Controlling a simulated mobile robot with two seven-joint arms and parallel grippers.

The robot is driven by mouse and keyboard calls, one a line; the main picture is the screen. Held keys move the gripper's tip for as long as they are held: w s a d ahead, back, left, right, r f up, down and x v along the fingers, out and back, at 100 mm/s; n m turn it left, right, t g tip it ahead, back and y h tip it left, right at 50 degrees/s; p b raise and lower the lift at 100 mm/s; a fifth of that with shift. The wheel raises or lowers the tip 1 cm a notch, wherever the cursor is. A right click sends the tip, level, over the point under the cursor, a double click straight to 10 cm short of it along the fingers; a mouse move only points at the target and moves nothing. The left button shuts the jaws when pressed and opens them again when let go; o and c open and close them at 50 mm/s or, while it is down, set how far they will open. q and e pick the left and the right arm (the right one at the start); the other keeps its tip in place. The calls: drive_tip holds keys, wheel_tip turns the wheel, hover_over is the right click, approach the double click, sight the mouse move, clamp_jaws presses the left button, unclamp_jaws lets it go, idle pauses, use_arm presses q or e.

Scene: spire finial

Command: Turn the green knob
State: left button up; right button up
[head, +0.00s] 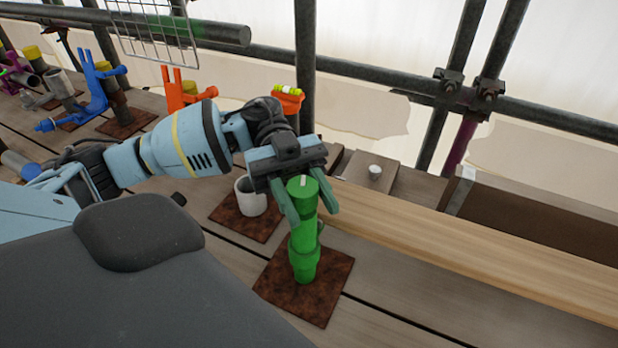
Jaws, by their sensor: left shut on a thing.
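A bright green upright piece with a round knob top (303,190) and a stepped body stands on a brown square plate (325,290) on the plank deck. A small white mark shows on the knob's top. My left gripper (308,214) comes in from the left and above. Its two green-grey fingers lie on either side of the green knob and are shut on it. The wrist hides part of what lies behind. My right gripper is not in the head view.
A white cup (251,197) stands on another brown plate just left of the green piece. Orange clamps (178,92) and a blue clamp (92,90) stand further left. A long light plank (470,250) lies to the right, with scaffold tubes (560,118) behind.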

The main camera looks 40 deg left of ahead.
use_arm(q)
drive_tip(key=shift+s+m+g+y, duration=0.1)
drive_tip(key=shift+m+g+y, duration=0.3)
drive_tip(key=shift+m+g, duration=0.3)
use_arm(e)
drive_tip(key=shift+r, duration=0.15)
use_arm(q)
drive_tip(key=shift+g, duration=0.3)
drive_tip(key=o, duration=1)
drive_tip(key=b+v, duration=0.1)
drive_tip(key=v, duration=0.7)
drive_tip(key=shift+r, duration=0.15)
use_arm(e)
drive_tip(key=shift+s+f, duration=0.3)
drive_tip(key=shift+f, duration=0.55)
